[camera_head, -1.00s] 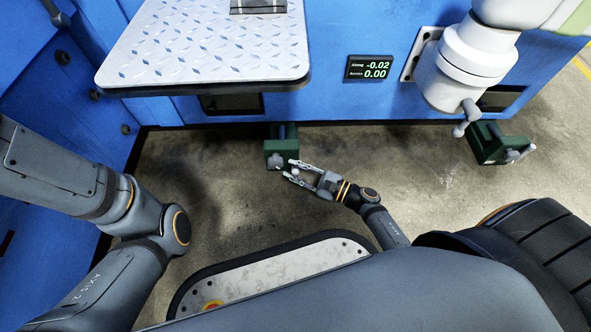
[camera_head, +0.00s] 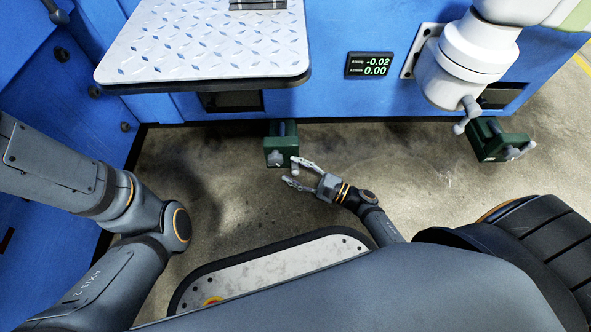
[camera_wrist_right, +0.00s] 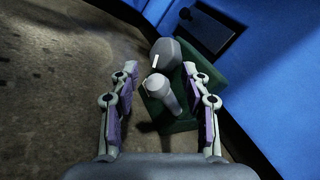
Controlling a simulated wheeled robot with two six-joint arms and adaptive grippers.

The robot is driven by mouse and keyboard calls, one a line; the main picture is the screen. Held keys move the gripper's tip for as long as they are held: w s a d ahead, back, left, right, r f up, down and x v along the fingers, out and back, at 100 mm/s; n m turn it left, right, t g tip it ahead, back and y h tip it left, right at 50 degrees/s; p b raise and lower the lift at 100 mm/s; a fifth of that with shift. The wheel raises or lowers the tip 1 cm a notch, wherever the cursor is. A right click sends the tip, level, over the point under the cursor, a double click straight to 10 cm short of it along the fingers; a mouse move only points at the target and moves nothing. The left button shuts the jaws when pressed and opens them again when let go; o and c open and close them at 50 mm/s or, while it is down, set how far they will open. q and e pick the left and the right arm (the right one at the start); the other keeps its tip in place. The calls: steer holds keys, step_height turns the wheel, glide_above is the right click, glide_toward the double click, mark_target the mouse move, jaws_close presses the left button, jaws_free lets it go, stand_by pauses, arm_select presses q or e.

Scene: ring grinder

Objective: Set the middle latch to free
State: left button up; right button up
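The middle latch is a dark green block (camera_head: 280,150) at the foot of the blue machine in the head view. A grey hub and handle sit on its front. In the right wrist view the green block (camera_wrist_right: 209,88) carries a grey hub (camera_wrist_right: 165,54) and a rounded grey handle (camera_wrist_right: 162,91). My right gripper (camera_head: 292,172) is open just in front of the latch. In the wrist view its two fingers (camera_wrist_right: 158,80) stand apart either side of the handle, with gaps visible. My left arm shows at the left, but its gripper is out of view.
Another green latch block (camera_head: 497,140) stands to the right. A diamond-plate table (camera_head: 205,50) overhangs at the upper left, and a white robot arm (camera_head: 465,65) hangs at the upper right. A small display (camera_head: 369,66) reads -0.02 and 0.00. The concrete floor between the blocks is clear.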

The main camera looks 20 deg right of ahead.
step_height(320, 180, up, 10)
stand_by(0.6)
